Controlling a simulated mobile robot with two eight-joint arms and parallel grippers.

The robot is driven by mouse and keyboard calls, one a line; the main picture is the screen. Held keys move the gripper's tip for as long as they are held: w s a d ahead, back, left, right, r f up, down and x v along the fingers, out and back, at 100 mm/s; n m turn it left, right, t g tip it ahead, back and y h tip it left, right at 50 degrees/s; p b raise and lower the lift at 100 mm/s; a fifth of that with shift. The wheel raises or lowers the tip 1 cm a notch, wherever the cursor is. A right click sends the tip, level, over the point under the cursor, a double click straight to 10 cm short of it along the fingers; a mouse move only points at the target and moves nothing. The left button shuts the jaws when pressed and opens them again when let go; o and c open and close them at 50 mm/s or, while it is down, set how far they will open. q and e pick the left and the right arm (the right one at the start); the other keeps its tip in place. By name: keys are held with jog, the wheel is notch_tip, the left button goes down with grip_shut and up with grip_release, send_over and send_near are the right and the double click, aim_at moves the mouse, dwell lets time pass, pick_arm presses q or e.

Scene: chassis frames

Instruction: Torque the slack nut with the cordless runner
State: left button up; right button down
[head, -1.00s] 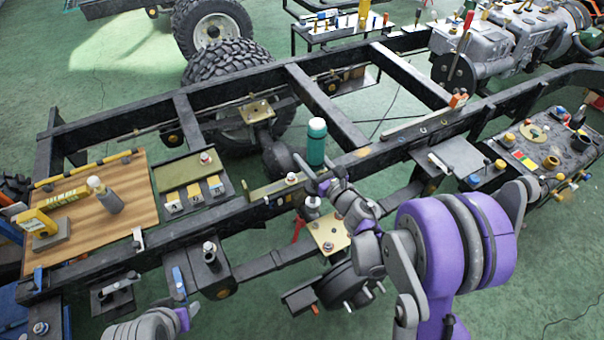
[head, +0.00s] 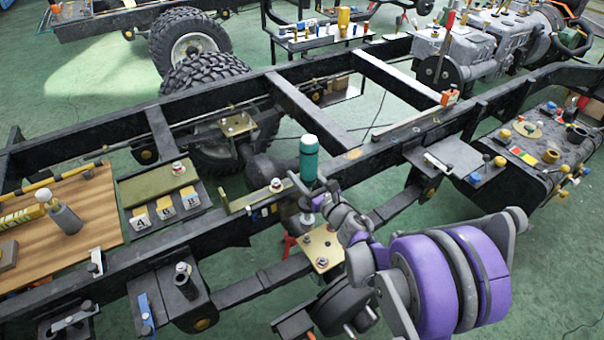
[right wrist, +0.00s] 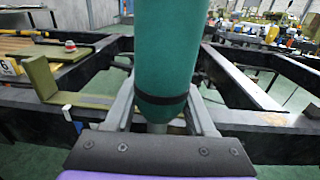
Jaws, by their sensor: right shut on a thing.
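My right gripper (head: 312,198) is shut on an upright teal cylinder with a pale top, which looks like the cordless runner (head: 309,160). The runner also fills the middle of the right wrist view (right wrist: 160,60), with a black band near its lower end. Light hex nuts show on the green bracket (head: 276,185), on the olive block (head: 178,168) and on a black bracket (head: 183,268). I cannot tell which nut is slack. The gold plate (head: 322,246) lies just below my right gripper. My left gripper is out of view.
The black chassis rail (head: 225,224) runs diagonally beneath the work. A wooden board (head: 95,200) at left holds a grey tool (head: 64,216). An engine (head: 500,50) stands at the back right.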

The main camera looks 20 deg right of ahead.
aim_at(302, 197)
notch_tip(302, 197, down, 6)
jog(key=b, duration=0.4)
jog(key=shift+s+f+b, duration=0.1)
jog(key=shift+f+b, duration=1.2)
jog(key=shift+f, duration=0.5)
dwell(4.1)
jog(key=shift+r, duration=0.1)
jog(key=shift+r+p, duration=1.15)
jog(key=shift+r, duration=0.3)
